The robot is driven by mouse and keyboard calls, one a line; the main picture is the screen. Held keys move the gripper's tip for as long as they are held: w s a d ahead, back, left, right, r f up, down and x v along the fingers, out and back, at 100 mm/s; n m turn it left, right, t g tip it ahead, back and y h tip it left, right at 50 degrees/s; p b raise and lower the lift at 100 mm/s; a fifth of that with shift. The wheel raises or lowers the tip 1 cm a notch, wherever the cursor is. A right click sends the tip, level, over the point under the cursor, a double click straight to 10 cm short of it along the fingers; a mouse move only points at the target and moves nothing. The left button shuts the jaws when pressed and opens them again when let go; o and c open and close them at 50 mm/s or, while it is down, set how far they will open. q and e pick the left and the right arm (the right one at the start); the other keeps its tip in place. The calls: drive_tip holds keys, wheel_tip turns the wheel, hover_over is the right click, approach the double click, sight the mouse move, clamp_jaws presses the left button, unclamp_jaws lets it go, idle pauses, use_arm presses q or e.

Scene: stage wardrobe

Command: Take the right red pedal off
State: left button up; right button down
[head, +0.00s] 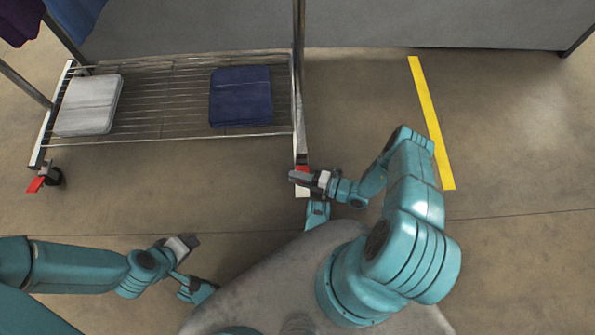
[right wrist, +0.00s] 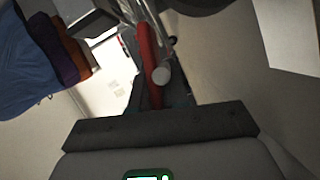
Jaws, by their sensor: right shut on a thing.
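The right red pedal (head: 302,169) is at the foot of the rack's right-hand post, partly hidden by my right gripper (head: 299,178). In the right wrist view it is a long red bar (right wrist: 148,60) with a white round end (right wrist: 161,76) beside it. My right gripper is shut on this pedal, low by the rack's front right corner. A second red pedal (head: 36,184) sits on the caster at the rack's front left corner. My left gripper (head: 188,243) is away from the rack, over the floor; its jaw gap is not clear.
The rack's wire shelf (head: 165,113) bears a folded white cloth (head: 88,104) and a folded navy cloth (head: 241,97). A yellow floor strip (head: 428,105) lies to the right. The floor between rack and strip is clear.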

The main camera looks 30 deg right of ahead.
drive_tip(key=c, duration=1.2)
unclamp_jaws()
